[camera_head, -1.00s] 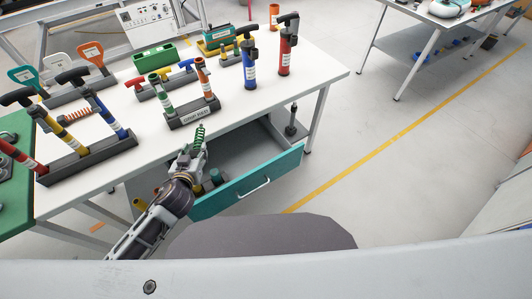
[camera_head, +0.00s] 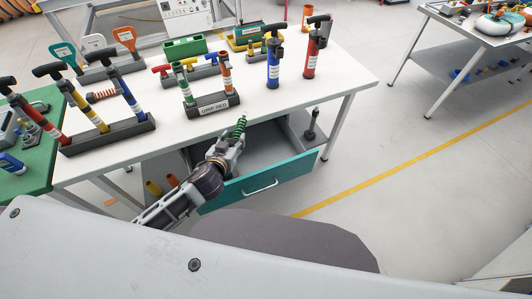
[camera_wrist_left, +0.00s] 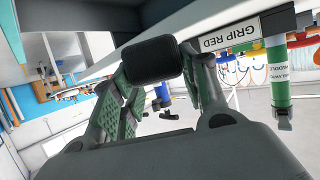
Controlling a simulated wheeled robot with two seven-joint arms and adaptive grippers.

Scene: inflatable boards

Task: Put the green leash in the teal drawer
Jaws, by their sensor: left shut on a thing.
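The green leash (camera_head: 240,127) is a small green coil. My left gripper (camera_head: 231,144) is shut on it, and the coil sticks up above the fingers. In the left wrist view a black block shows between the fingers (camera_wrist_left: 150,85); I cannot tell whether it is part of the leash. The teal drawer (camera_head: 290,172) is pulled out under the white table, with a pale handle on its front. Its grey inside is partly hidden by my left gripper, which is over the drawer's left part, near the table edge. My right gripper is not in view.
The white table (camera_head: 340,82) overhangs the drawer. A rack labelled GRIP RED (camera_head: 213,106) stands at its front edge beside the leash. A blue pump (camera_head: 273,68) and a red pump (camera_head: 312,55) stand farther right.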

